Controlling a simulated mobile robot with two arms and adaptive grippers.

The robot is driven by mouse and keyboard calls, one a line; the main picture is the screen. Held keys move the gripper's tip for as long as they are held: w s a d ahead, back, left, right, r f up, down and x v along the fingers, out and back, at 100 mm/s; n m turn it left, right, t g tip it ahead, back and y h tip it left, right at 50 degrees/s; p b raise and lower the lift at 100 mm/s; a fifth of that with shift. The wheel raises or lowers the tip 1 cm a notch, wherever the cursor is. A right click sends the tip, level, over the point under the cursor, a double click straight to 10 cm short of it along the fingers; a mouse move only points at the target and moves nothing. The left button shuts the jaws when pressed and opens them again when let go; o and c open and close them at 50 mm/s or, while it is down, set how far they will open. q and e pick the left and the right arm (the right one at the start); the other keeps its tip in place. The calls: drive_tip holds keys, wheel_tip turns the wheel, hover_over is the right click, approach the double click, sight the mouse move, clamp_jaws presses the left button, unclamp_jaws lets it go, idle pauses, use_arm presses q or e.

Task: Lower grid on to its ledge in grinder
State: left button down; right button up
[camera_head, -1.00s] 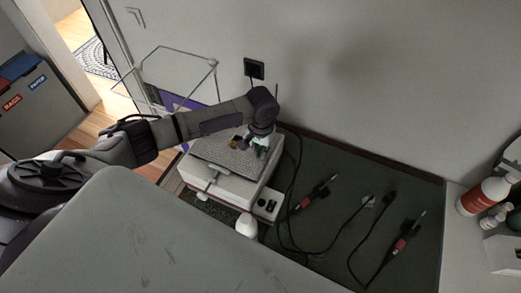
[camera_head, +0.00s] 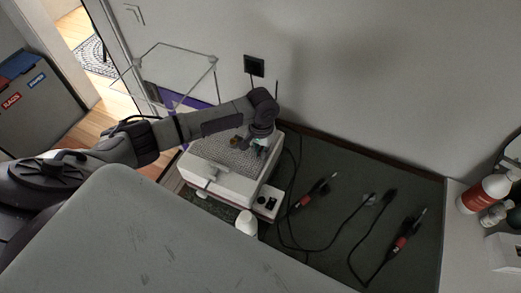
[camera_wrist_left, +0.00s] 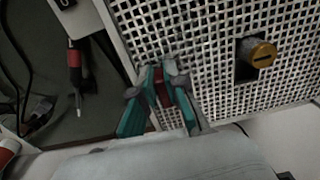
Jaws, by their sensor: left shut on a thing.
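The grid (camera_head: 222,153) is a perforated grey plate at the top of the white grinder (camera_head: 222,183). In the left wrist view the grid (camera_wrist_left: 205,30) fills the upper right, with a brass-coloured grinding head (camera_wrist_left: 262,54) showing through a dark opening in it. My left gripper (camera_head: 262,146) is at the grid's right side. In the left wrist view its teal-sided fingers (camera_wrist_left: 161,88) are shut on a small dark red piece at the grid's edge. Whether the grid rests fully on its ledge cannot be told. My right gripper is not in view.
Soldering tools with red handles (camera_head: 316,190) and black cables lie on the dark green mat (camera_head: 340,215) to the right. A white bottle (camera_head: 246,222) stands in front of the grinder. A clear shield (camera_head: 178,70) stands behind it. White-and-red bottles (camera_head: 484,194) stand at the far right.

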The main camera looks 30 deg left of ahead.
use_arm(q)
drive_tip(key=shift+f, duration=0.15)
drive_tip(key=c, duration=1.1)
unclamp_jaws()
drive_tip(key=shift+c, duration=0.2)
wheel_tip(320, 180, up, 5)
drive_tip(key=p, duration=0.5)
drive_tip(key=shift+f, duration=0.1)
drive_tip(key=shift+r, duration=1.15)
